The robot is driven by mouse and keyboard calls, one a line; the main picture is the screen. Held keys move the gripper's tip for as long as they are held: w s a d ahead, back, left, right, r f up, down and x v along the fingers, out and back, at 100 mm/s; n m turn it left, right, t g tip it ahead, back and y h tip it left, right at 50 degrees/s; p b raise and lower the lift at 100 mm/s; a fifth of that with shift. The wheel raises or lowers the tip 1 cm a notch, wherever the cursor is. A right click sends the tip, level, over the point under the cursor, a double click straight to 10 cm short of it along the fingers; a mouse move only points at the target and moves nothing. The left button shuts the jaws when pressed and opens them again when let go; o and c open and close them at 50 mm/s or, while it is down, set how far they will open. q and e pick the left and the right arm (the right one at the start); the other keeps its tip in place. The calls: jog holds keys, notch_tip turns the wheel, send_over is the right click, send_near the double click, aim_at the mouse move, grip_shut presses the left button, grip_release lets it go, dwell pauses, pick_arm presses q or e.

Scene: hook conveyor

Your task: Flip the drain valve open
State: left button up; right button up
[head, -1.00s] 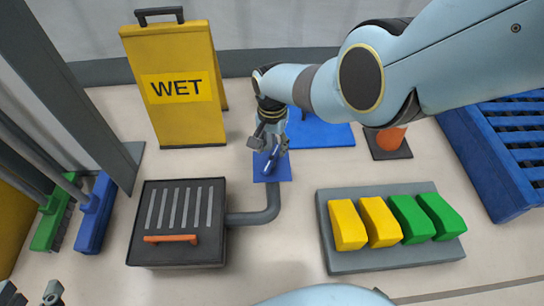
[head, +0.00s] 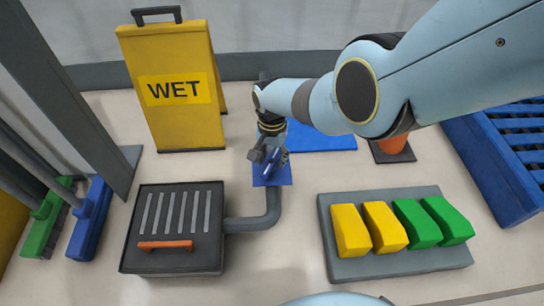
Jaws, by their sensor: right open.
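The drain valve sits at the end of the grey pipe (head: 262,222) that runs from the dark slotted drain box (head: 170,258). Behind the pipe's upper end is a small blue plate (head: 262,180). My right gripper (head: 268,160) hangs directly over this plate, fingers pointing down, open. The gripper covers most of the valve, so I cannot tell the lever's position or whether the fingers touch it. An orange handle (head: 165,244) lies across the front of the drain box lid. My left gripper is out of view.
A yellow WET sign (head: 178,90) stands behind the drain box. A grey tray (head: 345,270) with yellow and green blocks lies at right. Blue and green brushes (head: 90,220) stand at left. An orange cone (head: 392,145) and a blue pallet (head: 480,165) are at right.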

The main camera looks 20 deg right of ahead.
jog(key=shift+c, duration=0.2)
grip_shut()
jog(key=n, duration=0.3)
jog(key=shift+a, duration=0.1)
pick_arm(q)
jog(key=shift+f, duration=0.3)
pick_arm(e)
jog(key=shift+n, duration=1.3)
jog(key=shift+o, duration=0.2)
grip_release()
